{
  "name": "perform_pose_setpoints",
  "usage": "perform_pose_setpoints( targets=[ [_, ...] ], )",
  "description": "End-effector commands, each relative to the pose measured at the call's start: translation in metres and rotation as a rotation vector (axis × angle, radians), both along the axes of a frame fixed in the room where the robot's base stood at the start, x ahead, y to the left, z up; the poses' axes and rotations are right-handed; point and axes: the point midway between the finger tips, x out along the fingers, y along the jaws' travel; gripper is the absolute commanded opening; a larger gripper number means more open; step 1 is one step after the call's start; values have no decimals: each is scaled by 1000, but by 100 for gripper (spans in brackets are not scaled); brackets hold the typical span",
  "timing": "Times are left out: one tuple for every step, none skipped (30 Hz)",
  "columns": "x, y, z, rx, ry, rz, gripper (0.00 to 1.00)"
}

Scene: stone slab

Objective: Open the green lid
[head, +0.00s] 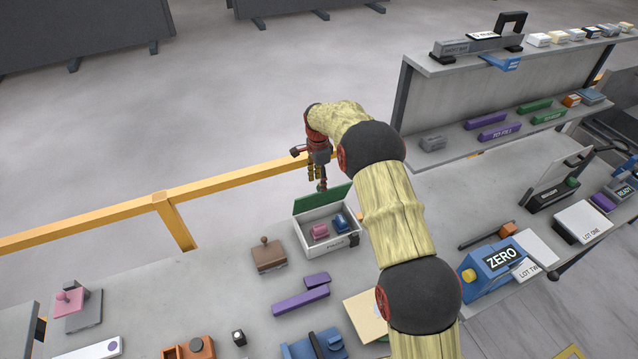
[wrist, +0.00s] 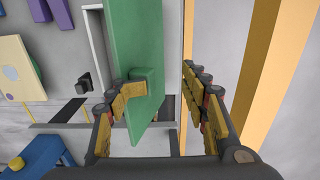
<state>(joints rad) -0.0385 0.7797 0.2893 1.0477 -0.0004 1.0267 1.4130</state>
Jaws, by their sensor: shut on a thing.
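The green lid (head: 312,202) stands raised at the back edge of a white box (head: 318,243), so the box is open at the top. My gripper (head: 321,184) is at the lid's upper edge. In the wrist view the lid (wrist: 138,45) fills the middle, with a small green block on its face. The exact contact of the far finger is hard to see.
A pink piece (head: 320,231) and a blue piece (head: 340,221) lie inside the box. A brown block with a knob (head: 269,256) stands left of it, purple bars (head: 300,301) in front. A yellow rail (head: 160,200) runs behind the slab. My arm hides some of the slab right of the box.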

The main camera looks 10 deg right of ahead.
Motion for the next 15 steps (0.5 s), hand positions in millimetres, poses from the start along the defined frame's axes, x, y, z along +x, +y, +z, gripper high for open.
perform_pose_setpoints(
  targets=[
    [-1,1,6,1,1,0,36],
    [-2,1,11,1,0,0,36],
    [-2,1,19,1,1,0,36],
    [-2,0,24,1,0,0,36],
    [-2,0,29,1,-1,0,36],
    [-3,0,36,0,-1,0,36],
    [-3,0,41,0,-1,-1,36],
    [-3,-1,45,0,-1,-1,36],
    [-4,-1,50,0,-2,-1,36],
    [-4,-1,53,0,-2,-1,36],
    [-4,-1,57,0,-2,-1,36],
    [-4,-1,60,0,-1,-1,36],
    [-4,-1,63,0,-1,-1,36],
    [-5,-1,65,0,-1,-1,36],
    [-5,-1,67,0,-2,-1,36]
  ],
)
